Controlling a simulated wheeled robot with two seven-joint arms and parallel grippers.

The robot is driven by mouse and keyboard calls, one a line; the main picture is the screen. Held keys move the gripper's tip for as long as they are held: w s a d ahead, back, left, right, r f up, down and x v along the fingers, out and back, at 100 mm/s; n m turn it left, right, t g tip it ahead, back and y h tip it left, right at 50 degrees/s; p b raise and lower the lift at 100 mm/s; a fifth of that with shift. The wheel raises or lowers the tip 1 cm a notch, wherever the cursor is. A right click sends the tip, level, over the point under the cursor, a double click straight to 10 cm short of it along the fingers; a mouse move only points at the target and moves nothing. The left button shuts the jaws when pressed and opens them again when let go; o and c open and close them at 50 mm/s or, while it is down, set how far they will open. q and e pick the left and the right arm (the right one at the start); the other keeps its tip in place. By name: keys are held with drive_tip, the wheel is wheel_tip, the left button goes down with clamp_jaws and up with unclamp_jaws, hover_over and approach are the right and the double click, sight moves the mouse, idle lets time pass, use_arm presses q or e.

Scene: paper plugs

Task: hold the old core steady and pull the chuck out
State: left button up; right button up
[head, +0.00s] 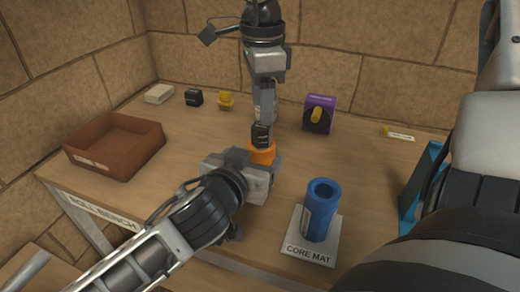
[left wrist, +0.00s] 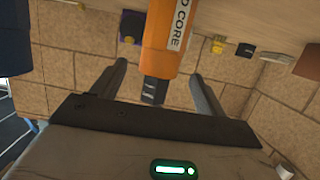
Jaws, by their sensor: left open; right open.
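The old core (head: 262,154) is an orange cylinder standing upright on the bench, mostly hidden in the head view behind my left gripper (head: 258,168). In the left wrist view, which is upside down, the old core (left wrist: 165,40) shows a white label partly reading "CORE". The dark chuck (head: 261,135) sticks out of its top and also shows in the left wrist view (left wrist: 153,92). My left gripper is open, its fingers on either side of the core with gaps visible. My right gripper (head: 263,118) points down from above at the chuck, open; contact is unclear.
A blue core (head: 321,212) stands on the core mat (head: 297,250) at front right. A brown tray (head: 153,150) is at left. A purple box (head: 323,101), black block (head: 193,97) and yellow piece (head: 226,101) stand at the back. A blue stand (head: 412,195) is at right.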

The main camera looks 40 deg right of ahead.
use_arm(q)
drive_tip(key=shift+x, duration=2.6)
drive_tip(key=c, duration=1.3)
use_arm(e)
drive_tip(key=shift+o, duration=0.2)
wheel_tip(320, 180, up, 5)
hover_over(262, 141)
drive_tip(key=w+d, duration=0.1)
drive_tip(key=shift+w+d+f, duration=0.1)
drive_tip(key=shift+w+f, duration=0.05)
drive_tip(key=shift+f, duration=2.6)
drive_tip(key=shift+f, duration=0.1)
drive_tip(key=shift+f, duration=1.9)
